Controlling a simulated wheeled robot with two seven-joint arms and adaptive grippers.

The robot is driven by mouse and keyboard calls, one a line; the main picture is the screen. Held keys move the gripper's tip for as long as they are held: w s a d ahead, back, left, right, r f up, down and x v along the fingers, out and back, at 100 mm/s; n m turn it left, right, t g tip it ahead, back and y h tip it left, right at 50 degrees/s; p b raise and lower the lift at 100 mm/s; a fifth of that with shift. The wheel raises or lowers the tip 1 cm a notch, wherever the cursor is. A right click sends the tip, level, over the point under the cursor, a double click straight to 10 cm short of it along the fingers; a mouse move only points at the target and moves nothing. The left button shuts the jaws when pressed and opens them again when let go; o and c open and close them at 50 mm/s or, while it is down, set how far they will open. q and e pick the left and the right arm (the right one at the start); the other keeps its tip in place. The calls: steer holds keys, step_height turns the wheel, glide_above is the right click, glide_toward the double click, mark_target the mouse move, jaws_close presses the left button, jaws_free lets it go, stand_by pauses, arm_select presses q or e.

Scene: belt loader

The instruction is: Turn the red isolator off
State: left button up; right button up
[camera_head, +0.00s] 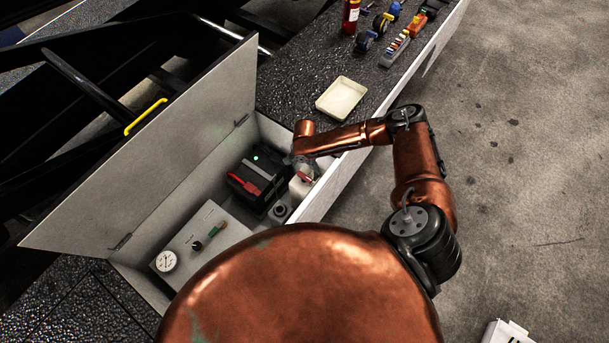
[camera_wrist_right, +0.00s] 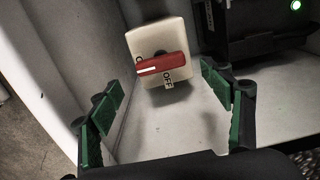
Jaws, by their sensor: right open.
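The red isolator handle (camera_wrist_right: 162,64) sits on a cream box (camera_wrist_right: 180,36) in the right wrist view. Its white stripe points left, to a label partly covered by the handle. A label reading OFF lies just below the handle. In the head view the cream box (camera_head: 299,188) is at the right inner wall of the open compartment, partly hidden by my wrist. My right gripper (camera_wrist_right: 162,84) is open, its green-padded fingers on either side, short of the handle and apart from it. In the head view it (camera_head: 306,174) reaches down into the compartment. My left gripper is out of view.
A black battery-like unit with a red part (camera_head: 252,178) and green light stands beside the isolator. A panel with a gauge (camera_head: 166,261) is nearer. The raised lid (camera_head: 150,150) borders the compartment's left. A cream tray (camera_head: 342,98) and several tools lie on the deck beyond.

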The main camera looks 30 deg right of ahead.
mark_target(304, 176)
step_height(304, 176, down, 5)
steer(key=shift+w+f+b, duration=0.1)
steer(key=shift+b, duration=0.2)
steer(key=shift+c, duration=0.5)
